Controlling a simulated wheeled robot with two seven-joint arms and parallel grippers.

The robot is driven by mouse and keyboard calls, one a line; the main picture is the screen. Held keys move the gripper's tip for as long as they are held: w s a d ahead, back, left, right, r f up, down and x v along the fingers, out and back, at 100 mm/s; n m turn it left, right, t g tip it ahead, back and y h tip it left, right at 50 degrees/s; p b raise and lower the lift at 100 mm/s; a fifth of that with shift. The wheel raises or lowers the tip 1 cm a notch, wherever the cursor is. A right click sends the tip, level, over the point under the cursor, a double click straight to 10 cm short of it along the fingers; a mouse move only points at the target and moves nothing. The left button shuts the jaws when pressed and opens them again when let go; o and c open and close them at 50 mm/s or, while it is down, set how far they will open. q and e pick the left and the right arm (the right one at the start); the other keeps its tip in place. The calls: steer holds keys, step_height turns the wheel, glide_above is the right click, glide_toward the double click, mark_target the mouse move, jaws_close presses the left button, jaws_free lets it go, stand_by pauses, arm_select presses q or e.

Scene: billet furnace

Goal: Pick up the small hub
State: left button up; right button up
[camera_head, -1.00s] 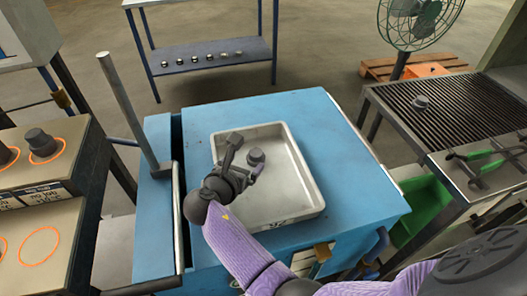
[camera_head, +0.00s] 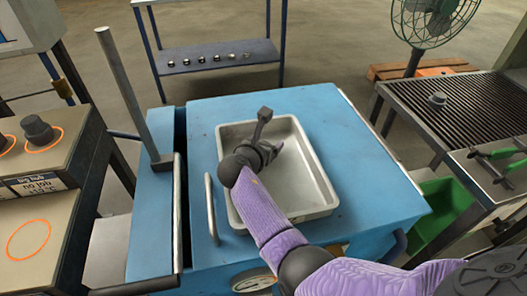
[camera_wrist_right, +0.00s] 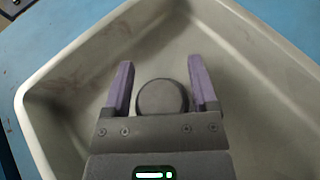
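The small hub (camera_wrist_right: 162,97) is a dark grey round piece in the light grey metal tray (camera_head: 322,197). In the right wrist view it sits between the two purple fingers of my right gripper (camera_wrist_right: 161,78), with a gap on each side. My right gripper (camera_head: 269,138) is open and low inside the tray. In the head view the gripper and wrist hide the hub. My left gripper is not in view.
The tray sits on a blue cabinet (camera_head: 375,165) with a handle (camera_head: 211,210). An upright lever (camera_head: 122,85) stands at left. Another dark hub (camera_head: 38,130) sits on the left bench, and one (camera_head: 438,99) on the right grate (camera_head: 465,115).

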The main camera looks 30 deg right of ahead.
jaws_close()
